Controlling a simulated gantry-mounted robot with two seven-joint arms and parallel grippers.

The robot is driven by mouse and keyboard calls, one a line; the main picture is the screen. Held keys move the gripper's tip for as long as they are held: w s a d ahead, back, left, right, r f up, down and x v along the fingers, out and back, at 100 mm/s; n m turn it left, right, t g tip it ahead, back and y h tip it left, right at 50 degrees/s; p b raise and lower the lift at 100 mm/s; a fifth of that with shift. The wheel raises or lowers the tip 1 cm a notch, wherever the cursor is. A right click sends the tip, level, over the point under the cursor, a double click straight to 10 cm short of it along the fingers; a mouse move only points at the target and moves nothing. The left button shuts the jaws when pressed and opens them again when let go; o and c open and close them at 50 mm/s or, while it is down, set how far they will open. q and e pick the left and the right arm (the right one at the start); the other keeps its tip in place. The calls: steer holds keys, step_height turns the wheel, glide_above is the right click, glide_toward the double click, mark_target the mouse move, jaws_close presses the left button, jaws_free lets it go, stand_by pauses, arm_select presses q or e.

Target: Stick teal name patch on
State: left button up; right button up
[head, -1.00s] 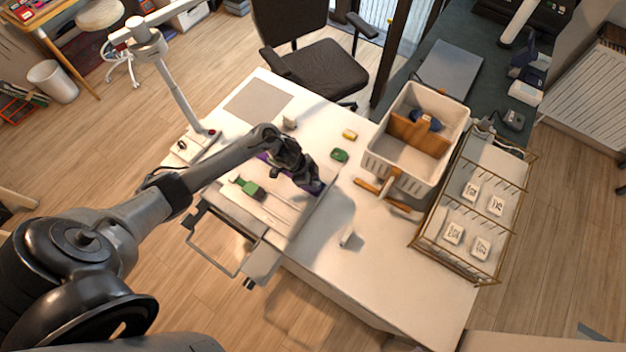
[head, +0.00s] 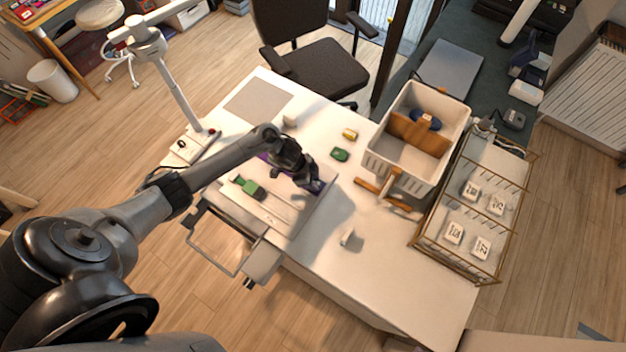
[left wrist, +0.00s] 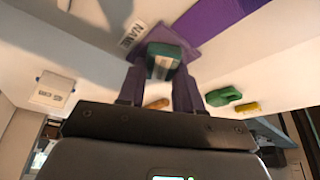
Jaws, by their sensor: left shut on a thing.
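My left gripper (head: 314,186) is over the white work table, above a purple braided strip (left wrist: 215,18) lying on a pale board. In the left wrist view its two dark fingers are shut on a teal block-like piece (left wrist: 163,52), which I take to be the teal name patch. The teal piece is against or just over a wider purple patch of the strip; I cannot tell whether they touch. A white label reading NAME (left wrist: 131,36) lies beside it. The arm hides most of the strip in the head view. My right gripper is not in view.
A green piece (head: 340,155) and a yellow piece (head: 350,134) lie beyond the gripper. A green-headed tool (head: 248,187) lies on the board. A white bin (head: 385,165) and a wire rack (head: 455,262) with numbered cards stand to the right. The table's front right is mostly clear.

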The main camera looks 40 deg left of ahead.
arm_select(q)
steer(key=o, duration=1.4)
steer(key=shift+a+r+p, duration=0.1)
steer(key=shift+r+p, duration=0.3)
steer(key=shift+p, duration=0.1)
steer(key=p+v, duration=0.5)
steer(key=p, duration=0.1)
steer(key=shift+s, duration=0.15)
